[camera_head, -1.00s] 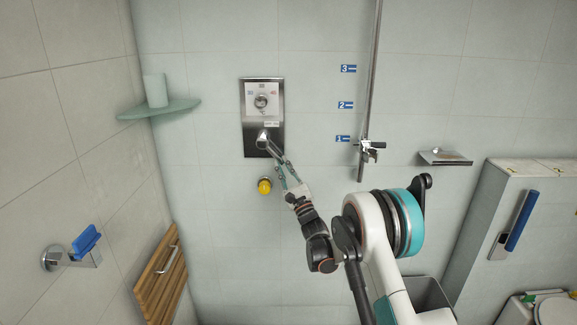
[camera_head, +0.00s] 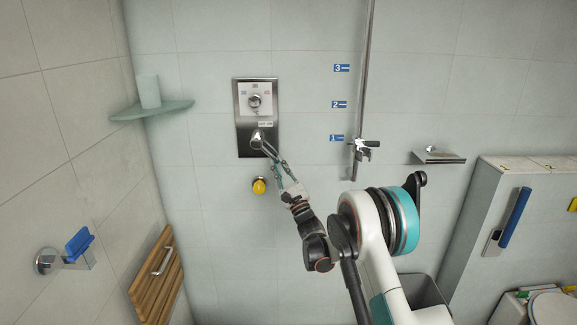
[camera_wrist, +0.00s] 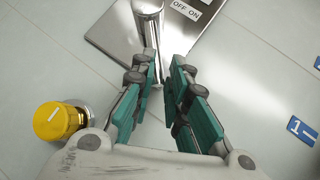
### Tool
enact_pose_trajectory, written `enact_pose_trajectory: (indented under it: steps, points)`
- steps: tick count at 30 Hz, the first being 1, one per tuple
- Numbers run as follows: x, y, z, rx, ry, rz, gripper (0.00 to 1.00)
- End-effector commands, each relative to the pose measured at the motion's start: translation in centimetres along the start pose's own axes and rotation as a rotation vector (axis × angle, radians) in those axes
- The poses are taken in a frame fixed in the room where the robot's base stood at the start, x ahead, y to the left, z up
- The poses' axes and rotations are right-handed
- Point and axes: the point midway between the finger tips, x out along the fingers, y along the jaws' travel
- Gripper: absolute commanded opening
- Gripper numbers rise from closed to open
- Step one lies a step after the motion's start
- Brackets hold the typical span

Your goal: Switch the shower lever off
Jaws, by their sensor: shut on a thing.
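The shower lever (camera_head: 266,147) is a chrome handle on the lower part of a steel wall plate (camera_head: 243,142). In the head view it slants down and right from its round hub. In the wrist view the lever (camera_wrist: 148,22) comes down from the top, with the plate (camera_wrist: 110,33) behind it. An "OFF ON" label (camera_wrist: 187,10) is to its right. My gripper (camera_head: 274,160) reaches up from the lower right and is shut on the lever's free end. In the wrist view my gripper (camera_wrist: 163,75) shows its teal fingers on either side; the exact contact is hard to see.
A yellow knob (camera_head: 259,186) sticks out below the plate, left of my gripper. A vertical shower rail (camera_head: 363,85) with a holder stands to the right. A corner shelf (camera_head: 152,109) and a wooden folding seat (camera_head: 157,278) are at the left.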

Motion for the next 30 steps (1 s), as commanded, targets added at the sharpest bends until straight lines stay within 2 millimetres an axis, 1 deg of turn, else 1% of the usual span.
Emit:
enact_pose_trajectory:
  steps: [4,5,6,7,17,20,23,26,30]
  points:
    - [0.3,0.1,0.1,0.002,-0.001,0.002,0.00]
    - [0.3,0.1,0.1,0.002,-0.001,0.002,0.17]
    - [0.3,0.2,0.2,0.002,-0.002,0.002,0.26]
    - [0.3,0.2,0.2,0.002,-0.002,0.002,0.33]
    - [0.1,0.1,0.1,0.001,-0.001,0.002,0.33]
    - [-0.3,0.0,0.1,0.000,-0.001,0.000,0.33]
    - [-1.5,-0.2,0.1,-0.002,0.001,-0.002,0.33]
    - [-3.3,-0.5,0.2,-0.005,0.003,-0.005,0.33]
    - [-6.5,-1.0,0.2,-0.010,0.006,-0.010,0.33]
